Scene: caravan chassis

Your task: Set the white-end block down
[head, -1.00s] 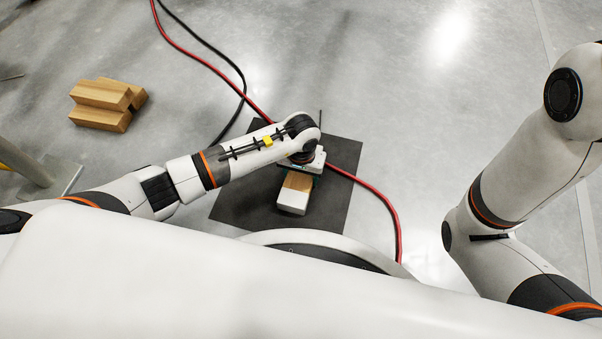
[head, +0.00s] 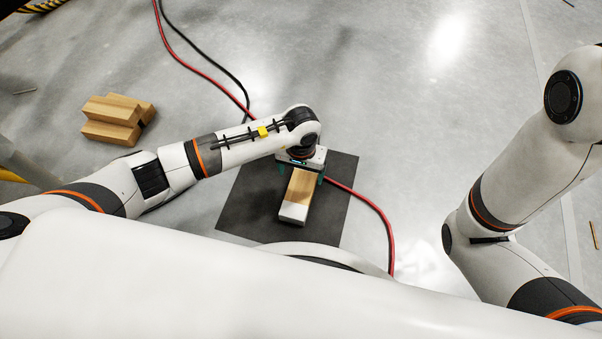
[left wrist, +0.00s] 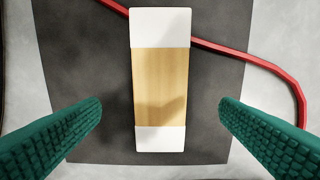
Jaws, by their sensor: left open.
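The white-end block (head: 300,190) is wood-coloured with white ends and lies on the dark mat (head: 250,208). In the left wrist view the block (left wrist: 160,85) shows both white ends, with the mat (left wrist: 85,50) around it. My left gripper (head: 301,176) is above the far part of the block, with its green fingers spread. In the left wrist view its fingertips (left wrist: 161,107) stand on either side of the block, with clear gaps and no contact. The far end of the block is hidden under the gripper in the head view. My right gripper is out of view.
Several wooden blocks (head: 118,118) lie stacked on the floor at the left. A red cable (head: 372,212) runs across the floor and passes by the mat; a black cable (head: 222,68) lies behind. The grey floor at the upper right is clear.

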